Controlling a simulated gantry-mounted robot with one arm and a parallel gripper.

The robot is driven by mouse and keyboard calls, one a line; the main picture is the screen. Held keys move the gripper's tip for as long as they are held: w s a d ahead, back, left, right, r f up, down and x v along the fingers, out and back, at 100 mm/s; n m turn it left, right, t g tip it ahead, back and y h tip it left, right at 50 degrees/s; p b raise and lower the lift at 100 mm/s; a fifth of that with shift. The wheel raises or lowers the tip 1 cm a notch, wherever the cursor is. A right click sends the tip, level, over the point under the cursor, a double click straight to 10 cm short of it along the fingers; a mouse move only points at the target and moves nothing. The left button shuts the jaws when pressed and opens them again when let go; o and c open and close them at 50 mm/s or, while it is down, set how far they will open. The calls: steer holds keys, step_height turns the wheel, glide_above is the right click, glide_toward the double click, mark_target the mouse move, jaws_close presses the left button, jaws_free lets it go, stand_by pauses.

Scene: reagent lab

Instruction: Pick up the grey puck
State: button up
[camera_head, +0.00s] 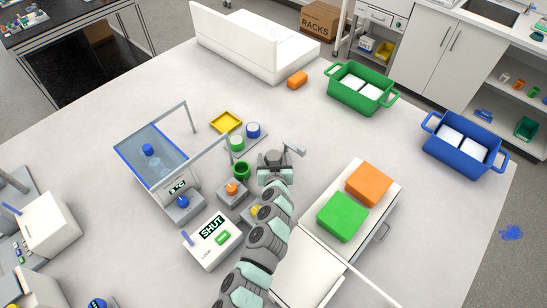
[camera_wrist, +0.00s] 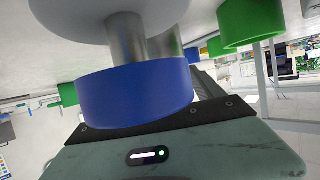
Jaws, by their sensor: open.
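I cannot clearly pick out the grey puck in either view; a small grey shape at my gripper (camera_head: 284,157) in the head view may be part of the gripper itself. My gripper is open, beside a small grey rack that holds a green-and-white piece (camera_head: 237,142) and a blue one (camera_head: 253,130). The wrist view is tilted and close up. It shows a large blue round piece (camera_wrist: 138,98) below two grey metal cylinders, and a green round piece (camera_wrist: 250,24) at upper right. What the fingertips face is hidden.
A green cup (camera_head: 241,170) and an orange-knobbed box (camera_head: 232,188) stand left of my arm. A water bath (camera_head: 160,155) and a SHUT box (camera_head: 212,240) lie farther left. A white cabinet with orange (camera_head: 369,183) and green (camera_head: 342,216) blocks stands right.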

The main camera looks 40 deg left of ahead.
steer(key=shift+w+a+f, duration=0.15)
steer(key=shift+a+f, duration=0.05)
steer(key=shift+f, duration=0.05)
steer(key=shift+c, duration=0.3)
steer(key=c, duration=1.5)
steer(key=shift+o, duration=0.2)
steer(key=shift+r, duration=0.15)
